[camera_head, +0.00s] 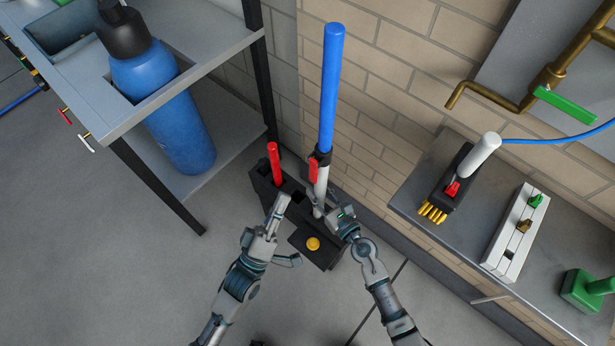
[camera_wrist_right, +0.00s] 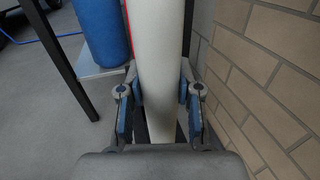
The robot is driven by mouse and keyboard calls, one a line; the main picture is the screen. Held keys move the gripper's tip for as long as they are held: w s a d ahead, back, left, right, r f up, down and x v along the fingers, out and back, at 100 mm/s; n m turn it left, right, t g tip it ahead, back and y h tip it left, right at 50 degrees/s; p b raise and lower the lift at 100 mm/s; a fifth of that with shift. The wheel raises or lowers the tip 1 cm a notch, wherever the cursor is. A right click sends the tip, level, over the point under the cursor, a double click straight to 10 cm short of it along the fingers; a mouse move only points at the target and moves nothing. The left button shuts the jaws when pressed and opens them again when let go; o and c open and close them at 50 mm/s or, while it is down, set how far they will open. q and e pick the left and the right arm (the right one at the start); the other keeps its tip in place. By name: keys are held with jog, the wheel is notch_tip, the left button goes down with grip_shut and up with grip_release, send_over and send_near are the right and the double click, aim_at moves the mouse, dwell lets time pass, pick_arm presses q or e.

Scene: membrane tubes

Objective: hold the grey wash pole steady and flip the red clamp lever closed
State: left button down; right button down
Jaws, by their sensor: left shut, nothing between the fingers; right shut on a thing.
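The wash pole (camera_head: 322,190) stands upright in a dark base, its lower part pale grey and its upper part blue. A black collar with the red clamp lever (camera_head: 313,171) sits where the two parts meet. The lever hangs down along the pole's left side. My right gripper (camera_head: 325,213) is shut around the grey part below the lever. In the right wrist view the grey pole (camera_wrist_right: 163,75) stands between the fingers, with a thin red edge on its left. My left gripper (camera_head: 280,204) is shut and empty, left of the pole and below the lever, apart from both.
The dark base (camera_head: 319,254) also holds a red upright rod (camera_head: 274,160) and a yellow knob (camera_head: 313,243). A bench (camera_head: 197,62) with a blue bottle (camera_head: 160,95) stands left. A brick wall and a grey shelf (camera_head: 437,175) with tools are right.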

jog(key=c, duration=0.7)
grip_release()
